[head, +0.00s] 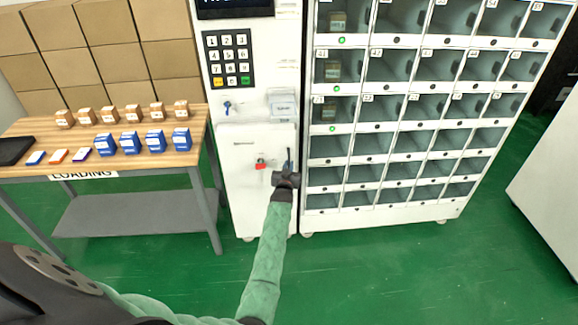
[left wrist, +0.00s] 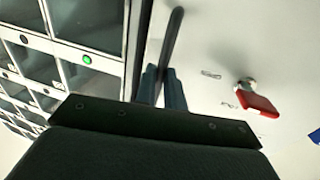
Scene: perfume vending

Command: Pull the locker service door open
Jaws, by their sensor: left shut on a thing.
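The locker service door (head: 247,195) is a white panel under the keypad in the head view. It looks closed, flush with the cabinet front. Its dark upright handle (left wrist: 174,30) shows in the left wrist view, near the door's edge beside the lockers. My left gripper (head: 287,172) is at the right side of the door, and its fingers (left wrist: 162,88) are shut on the handle. The gripper hides most of the handle in the head view. A red key tag (head: 261,163) hangs from a lock left of the handle; it also shows in the left wrist view (left wrist: 257,104).
A keypad (head: 229,59) and a small key (head: 227,106) are above the door. Lockers (head: 420,66) stand to the right, some with green lights. A wooden-topped table (head: 100,172) with several small boxes stands close on the left. The green floor (head: 400,275) in front is clear.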

